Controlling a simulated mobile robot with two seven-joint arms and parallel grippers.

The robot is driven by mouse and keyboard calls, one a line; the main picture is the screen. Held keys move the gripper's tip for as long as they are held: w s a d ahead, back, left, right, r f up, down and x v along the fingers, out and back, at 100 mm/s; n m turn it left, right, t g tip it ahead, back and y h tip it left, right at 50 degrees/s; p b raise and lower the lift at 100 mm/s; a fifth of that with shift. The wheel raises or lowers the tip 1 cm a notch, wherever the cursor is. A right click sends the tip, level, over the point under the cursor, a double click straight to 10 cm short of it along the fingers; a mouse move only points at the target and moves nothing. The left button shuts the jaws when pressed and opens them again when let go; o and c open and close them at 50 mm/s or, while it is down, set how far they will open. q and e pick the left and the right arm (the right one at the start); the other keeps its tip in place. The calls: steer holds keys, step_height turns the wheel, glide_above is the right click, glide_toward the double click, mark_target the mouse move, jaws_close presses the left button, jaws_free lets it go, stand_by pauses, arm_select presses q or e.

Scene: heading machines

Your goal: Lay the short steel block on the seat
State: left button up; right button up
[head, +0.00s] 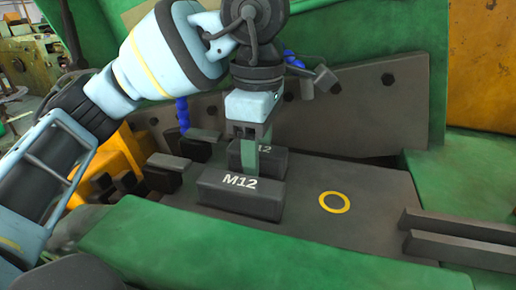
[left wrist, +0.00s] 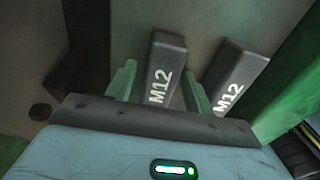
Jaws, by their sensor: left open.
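Two dark steel blocks marked M12 lie side by side on the grey bed. The rear block (head: 275,163) is partly hidden by my left gripper (head: 251,157); the front block (head: 240,195) is in full view. Which is the short one I cannot tell. My left gripper is open, pointing down. In the left wrist view its green fingers (left wrist: 160,90) stand either side of one block (left wrist: 167,60), apparently the rear one; the other block (left wrist: 240,70) lies outside the right finger. A yellow ring (head: 322,203) marks the bed right of the blocks, possibly the seat. My right gripper is not in view.
A green rail (head: 200,245) runs along the front. Dark raised bars (head: 460,248) lie at the right, and several small dark blocks (head: 165,162) sit at the left. A bolted grey wall (head: 365,105) stands behind. The bed around the ring is clear.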

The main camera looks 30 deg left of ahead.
arm_select(q)
step_height(320, 180, up, 12)
steer(key=p, duration=0.3)
steer(key=shift+r, duration=0.2)
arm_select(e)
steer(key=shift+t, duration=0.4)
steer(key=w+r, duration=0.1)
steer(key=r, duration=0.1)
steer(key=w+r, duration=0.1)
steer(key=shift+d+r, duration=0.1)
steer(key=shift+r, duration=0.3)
arm_select(q)
steer(key=shift+f, duration=0.15)
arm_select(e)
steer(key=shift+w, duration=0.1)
